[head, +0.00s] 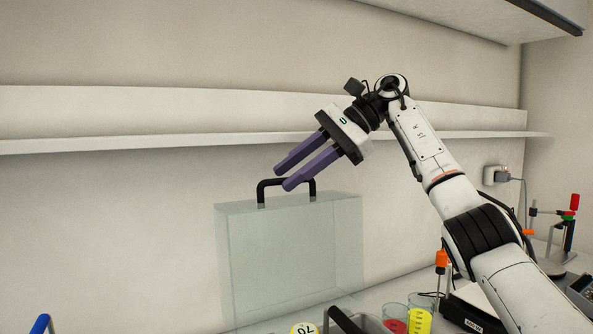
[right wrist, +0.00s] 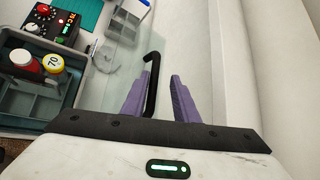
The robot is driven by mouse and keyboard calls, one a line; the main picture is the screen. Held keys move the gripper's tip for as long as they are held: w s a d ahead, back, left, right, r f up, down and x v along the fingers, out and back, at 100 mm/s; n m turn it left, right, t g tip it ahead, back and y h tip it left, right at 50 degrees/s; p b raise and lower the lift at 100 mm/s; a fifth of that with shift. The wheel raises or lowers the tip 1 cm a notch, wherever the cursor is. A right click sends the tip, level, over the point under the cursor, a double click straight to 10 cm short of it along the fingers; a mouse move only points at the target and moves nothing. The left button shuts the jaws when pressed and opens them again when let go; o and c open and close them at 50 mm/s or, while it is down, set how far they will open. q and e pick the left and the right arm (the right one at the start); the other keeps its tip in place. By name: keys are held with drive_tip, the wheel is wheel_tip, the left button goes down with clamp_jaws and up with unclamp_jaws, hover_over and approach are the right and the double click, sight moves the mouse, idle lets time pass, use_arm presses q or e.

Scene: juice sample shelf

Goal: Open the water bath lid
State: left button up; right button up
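The clear, pale-green water bath lid (head: 290,250) stands upright near the back wall in the head view. Its black handle (head: 262,193) is at the top edge. My right gripper (head: 283,177) has two purple fingers set apart, by the handle, and one finger overlaps the handle in the picture. In the right wrist view, the black handle (right wrist: 152,85) shows between the open fingers (right wrist: 161,76), nearer the left one. I cannot tell if a finger touches it. My left gripper is not in view.
Beakers of red (head: 394,320) and yellow (head: 419,318) liquid stand near my right arm. A wall shelf (head: 200,142) runs behind the gripper. A blue-tipped item (head: 41,323) is at lower left.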

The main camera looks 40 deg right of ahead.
drive_tip(key=shift+o, duration=0.9)
drive_tip(key=shift+w+d+f, duration=0.2)
drive_tip(key=shift+w+f, duration=0.2)
drive_tip(key=shift+w, duration=0.2)
drive_tip(key=shift+s+r, duration=0.1)
drive_tip(key=shift+s, duration=0.05)
drive_tip(key=shift+s+d+r, duration=0.1)
drive_tip(key=shift+r, duration=0.1)
drive_tip(key=v, duration=0.9)
drive_tip(key=shift+s+d, duration=0.2)
drive_tip(key=shift+d, duration=0.05)
